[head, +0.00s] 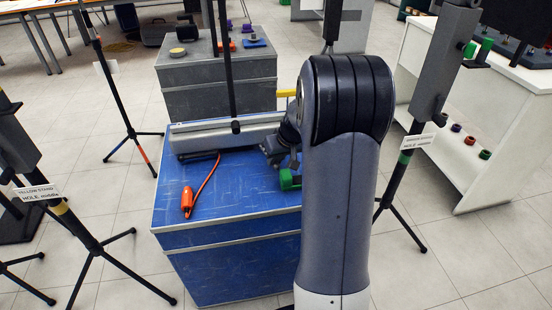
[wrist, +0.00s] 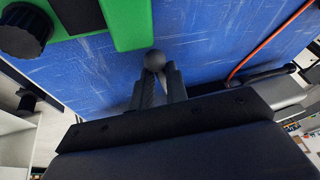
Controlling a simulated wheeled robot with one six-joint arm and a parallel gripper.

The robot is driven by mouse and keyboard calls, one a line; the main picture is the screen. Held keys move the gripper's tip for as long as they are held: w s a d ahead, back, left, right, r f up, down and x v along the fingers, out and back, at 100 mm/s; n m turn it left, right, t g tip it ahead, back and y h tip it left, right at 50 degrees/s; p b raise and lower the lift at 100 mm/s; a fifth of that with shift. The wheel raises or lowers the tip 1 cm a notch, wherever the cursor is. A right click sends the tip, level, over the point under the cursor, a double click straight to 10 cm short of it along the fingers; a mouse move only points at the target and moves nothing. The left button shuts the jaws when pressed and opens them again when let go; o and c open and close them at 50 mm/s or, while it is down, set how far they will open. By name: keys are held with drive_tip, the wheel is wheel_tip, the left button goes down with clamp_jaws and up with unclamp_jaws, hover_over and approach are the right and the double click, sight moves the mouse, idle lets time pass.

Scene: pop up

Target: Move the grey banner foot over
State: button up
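The grey banner foot (head: 205,138) is a long silver bar lying along the back of the blue crate (head: 225,188), with a black pole (head: 226,60) standing up from it. In the wrist view a grey part at the right (wrist: 287,88) looks like its end. My gripper (head: 274,154) is low at the bar's right part, partly hidden by my arm. In the wrist view my gripper's two dark fingers (wrist: 158,76) are close together, with a round dark knob (wrist: 154,60) at their tips. I cannot tell whether they grip it.
An orange tool (head: 187,200) with a cord lies at the crate's left. A grey crate (head: 220,88) stands behind. Tripod stands flank both sides.

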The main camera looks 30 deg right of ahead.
drive_tip(key=shift+s+a+f, duration=0.1)
drive_tip(key=shift+f, duration=0.05)
clamp_jaws()
drive_tip(key=shift+a, duration=1.1)
drive_tip(key=o, duration=0.6)
unclamp_jaws()
drive_tip(key=shift+a, duration=0.1)
drive_tip(key=shift+r, duration=0.35)
drive_tip(key=p+v, duration=0.2)
drive_tip(key=v, duration=0.8)
drive_tip(key=shift+r, duration=0.1)
